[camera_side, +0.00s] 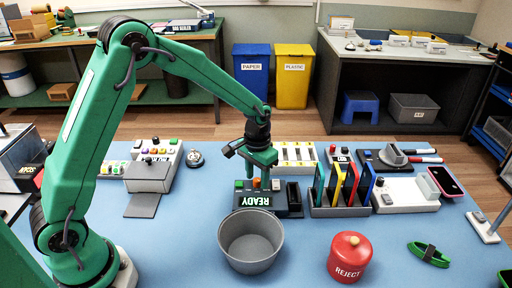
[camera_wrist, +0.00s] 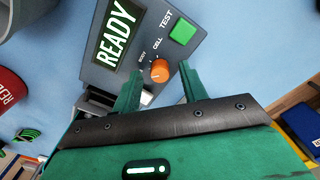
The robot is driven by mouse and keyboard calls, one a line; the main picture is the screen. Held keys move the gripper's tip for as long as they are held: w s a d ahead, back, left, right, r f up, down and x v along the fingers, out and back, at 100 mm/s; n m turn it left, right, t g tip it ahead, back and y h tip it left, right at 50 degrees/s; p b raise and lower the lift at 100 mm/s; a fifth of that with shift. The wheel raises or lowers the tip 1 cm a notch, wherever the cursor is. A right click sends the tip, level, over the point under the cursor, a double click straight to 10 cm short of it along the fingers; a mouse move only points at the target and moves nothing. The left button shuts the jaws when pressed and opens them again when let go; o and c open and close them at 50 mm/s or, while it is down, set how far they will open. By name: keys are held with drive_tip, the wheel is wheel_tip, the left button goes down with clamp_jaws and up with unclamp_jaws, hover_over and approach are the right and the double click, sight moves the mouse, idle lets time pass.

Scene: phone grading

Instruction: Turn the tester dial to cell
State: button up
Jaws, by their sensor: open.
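The tester (camera_side: 294,212) is a dark box on the blue table, with a lit screen reading READY (camera_wrist: 115,35). Its orange dial (camera_wrist: 160,71) shows in the wrist view beside the small labels CELL and another that looks like BODY. I cannot tell which label the dial points at. A green TEST button (camera_wrist: 183,28) sits on the same face. My gripper (camera_wrist: 160,76) is open, with one green finger on each side of the dial; I see no clear contact. In the side view my gripper (camera_side: 262,163) points down over the tester and partly hides the dial.
A grey bowl (camera_side: 251,243) and a red REJECT container (camera_side: 349,257) stand in front. A rack with several coloured phones (camera_side: 340,211) stands close to the tester's right. A box with coloured buttons (camera_side: 150,176) is at left.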

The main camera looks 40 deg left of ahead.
drive_tip(key=shift+f, duration=0.2)
clamp_jaws()
